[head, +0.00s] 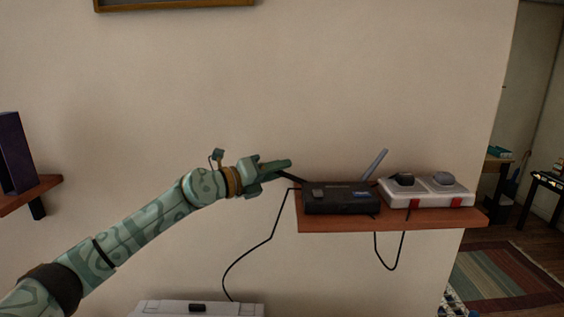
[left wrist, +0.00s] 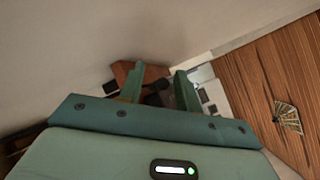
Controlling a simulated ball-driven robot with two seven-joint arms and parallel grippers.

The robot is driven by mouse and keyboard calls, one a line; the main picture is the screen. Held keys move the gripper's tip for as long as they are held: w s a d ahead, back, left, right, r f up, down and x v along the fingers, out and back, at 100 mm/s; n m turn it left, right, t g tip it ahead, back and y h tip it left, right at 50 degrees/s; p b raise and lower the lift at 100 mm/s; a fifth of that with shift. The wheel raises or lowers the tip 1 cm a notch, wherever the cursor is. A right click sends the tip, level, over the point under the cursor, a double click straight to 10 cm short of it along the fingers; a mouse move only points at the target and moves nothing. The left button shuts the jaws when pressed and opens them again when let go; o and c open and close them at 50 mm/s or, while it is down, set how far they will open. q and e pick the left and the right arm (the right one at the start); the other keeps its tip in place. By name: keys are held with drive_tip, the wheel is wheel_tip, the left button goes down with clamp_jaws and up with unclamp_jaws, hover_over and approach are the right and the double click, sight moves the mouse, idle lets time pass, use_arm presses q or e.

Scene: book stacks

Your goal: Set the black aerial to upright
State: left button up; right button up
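The black router (head: 341,199) sits on the wooden wall shelf. Its black aerial (head: 296,178) leans far over to the left from the router's left back corner, low and near flat. A grey aerial (head: 375,164) stands at the router's right, tilted a little to the right. My left gripper (head: 286,165) is at the left end of the black aerial, its fingers level and pointing right; they hide part of the aerial. In the left wrist view the two fingers (left wrist: 160,84) are apart, with something dark between or beyond them. Whether it touches them I cannot tell. My right gripper is not seen.
Cables hang below. A small shelf (head: 28,195) with a dark book is far left.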

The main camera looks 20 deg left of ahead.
use_arm(q)
drive_tip(key=shift+x, duration=0.85)
